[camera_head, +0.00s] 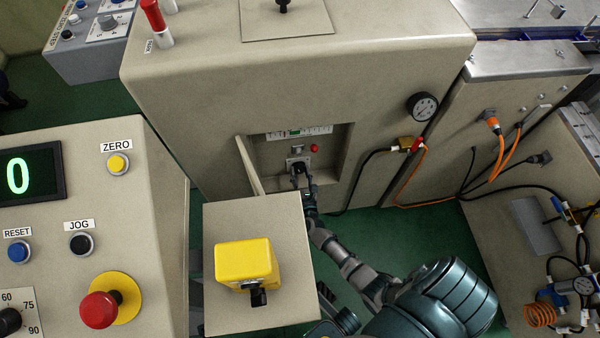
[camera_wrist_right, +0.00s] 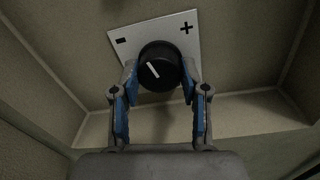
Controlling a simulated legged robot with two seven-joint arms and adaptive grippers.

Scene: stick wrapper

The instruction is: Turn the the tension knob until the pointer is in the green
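The black tension knob (camera_wrist_right: 160,66) sits on a white plate (camera_wrist_right: 124,40) marked minus and plus, and its white line tilts toward the upper left. In the head view the knob's plate (camera_head: 298,161) is inside the recess and partly hidden by my gripper. My right gripper (camera_wrist_right: 160,76) has its blue-padded fingers on both sides of the knob, seemingly touching it; it also shows in the head view (camera_head: 303,180). The tension scale (camera_head: 312,131) above has a green zone (camera_head: 294,133); its pointer is too small to read. My left gripper is not in view.
The recess walls surround my right gripper, with an open door panel (camera_head: 249,165) to its left. A red button (camera_head: 314,148) is near the knob. A yellow box (camera_head: 246,262) on a stand is in front. A console with a red stop button (camera_head: 99,309) is at left.

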